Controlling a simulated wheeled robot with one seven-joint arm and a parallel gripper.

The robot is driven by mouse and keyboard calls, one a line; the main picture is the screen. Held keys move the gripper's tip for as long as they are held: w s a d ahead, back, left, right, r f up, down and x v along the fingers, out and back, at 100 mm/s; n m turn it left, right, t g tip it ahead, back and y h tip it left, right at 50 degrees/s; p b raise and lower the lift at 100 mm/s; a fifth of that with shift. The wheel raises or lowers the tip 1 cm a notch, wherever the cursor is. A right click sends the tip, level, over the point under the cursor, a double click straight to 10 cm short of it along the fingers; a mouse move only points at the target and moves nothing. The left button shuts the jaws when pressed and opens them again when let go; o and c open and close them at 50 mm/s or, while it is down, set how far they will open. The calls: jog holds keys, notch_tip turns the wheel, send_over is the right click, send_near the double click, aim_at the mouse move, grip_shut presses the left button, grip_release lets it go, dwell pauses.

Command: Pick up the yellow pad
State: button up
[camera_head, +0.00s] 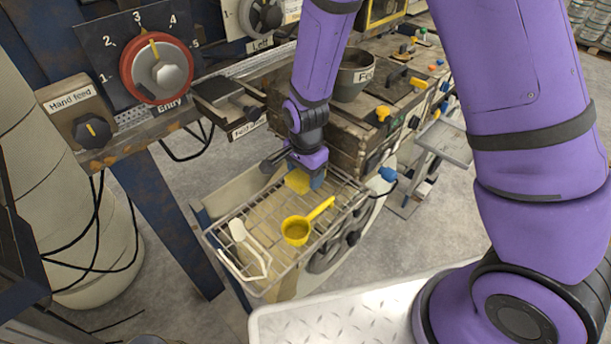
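The yellow pad (297,182) is a small flat piece at the back of a wire rack tray (262,272). My gripper (306,176) hangs from the purple arm and points down right at the pad. A blue-grey finger shows beside the pad's right edge, and the gripper's body is just above it. The other finger is not clear. I cannot tell whether the fingers touch or hold the pad, nor whether the pad rests on the rack.
On the rack, a yellow scoop (296,230) lies in front of the pad, with a white tool (246,245) to the left. A grey bucket (354,74) stands on the wooden bench behind. A machine panel with a red-rimmed dial (157,70) stands at the left. A metal plate (340,318) lies in front.

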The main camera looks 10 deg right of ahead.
jog(key=shift+c, duration=1.1)
jog(key=shift+r, duration=0.15)
jog(key=shift+r, duration=0.55)
notch_tip(320, 180, up, 17)
jog(key=shift+f, duration=0.15)
jog(key=shift+o, duration=1.2)
jog(key=shift+c, duration=0.5)
